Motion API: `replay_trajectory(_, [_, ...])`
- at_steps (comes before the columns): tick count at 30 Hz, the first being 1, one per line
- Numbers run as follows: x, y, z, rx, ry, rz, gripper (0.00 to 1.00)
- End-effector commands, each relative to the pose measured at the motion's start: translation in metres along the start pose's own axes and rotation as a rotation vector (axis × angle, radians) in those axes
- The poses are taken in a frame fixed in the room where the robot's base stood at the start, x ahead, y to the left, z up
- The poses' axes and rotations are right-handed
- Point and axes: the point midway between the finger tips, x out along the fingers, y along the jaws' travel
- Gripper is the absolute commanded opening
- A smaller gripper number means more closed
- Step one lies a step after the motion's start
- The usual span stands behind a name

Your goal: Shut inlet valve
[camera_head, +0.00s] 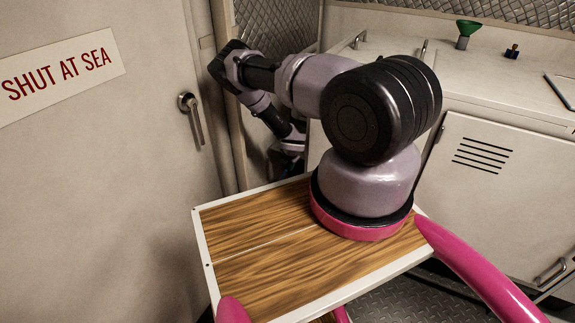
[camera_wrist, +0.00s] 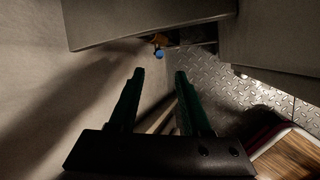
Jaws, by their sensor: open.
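My gripper (camera_wrist: 159,74) is open and empty in the wrist view, its two dark green fingers apart and pointing up the picture. Beyond the fingertips, a small blue part (camera_wrist: 159,54) shows below an orange-brown piece (camera_wrist: 158,40), in a dark gap under a grey panel edge. They may be the inlet valve, but they are too small and dark to tell its shape or handle position. The fingers look apart from it. In the head view my arm reaches down between the door and the counter, and my gripper cannot be made out there.
The grey panel (camera_wrist: 150,20) overhangs the gap in the wrist view, with another panel on the right. Chequered metal floor (camera_wrist: 215,85) lies below. In the head view, a door (camera_head: 100,180) marked "SHUT AT SEA" is left. A counter (camera_head: 480,80) bearing a green funnel (camera_head: 467,30) is right.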

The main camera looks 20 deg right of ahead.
Motion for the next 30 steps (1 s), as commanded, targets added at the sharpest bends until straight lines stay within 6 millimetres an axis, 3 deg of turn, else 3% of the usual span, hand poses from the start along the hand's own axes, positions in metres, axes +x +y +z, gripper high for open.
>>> replay_trajectory(8, [0.001,0.0,-0.001,0.003,0.0,-0.002,0.48])
replay_trajectory(13, [0.013,-0.002,-0.009,0.066,-0.003,-0.051,0.48])
replay_trajectory(21, [0.051,0.006,-0.03,0.361,-0.102,-0.269,0.48])
replay_trajectory(30, [0.049,0.033,-0.015,0.628,-0.297,-0.405,0.48])
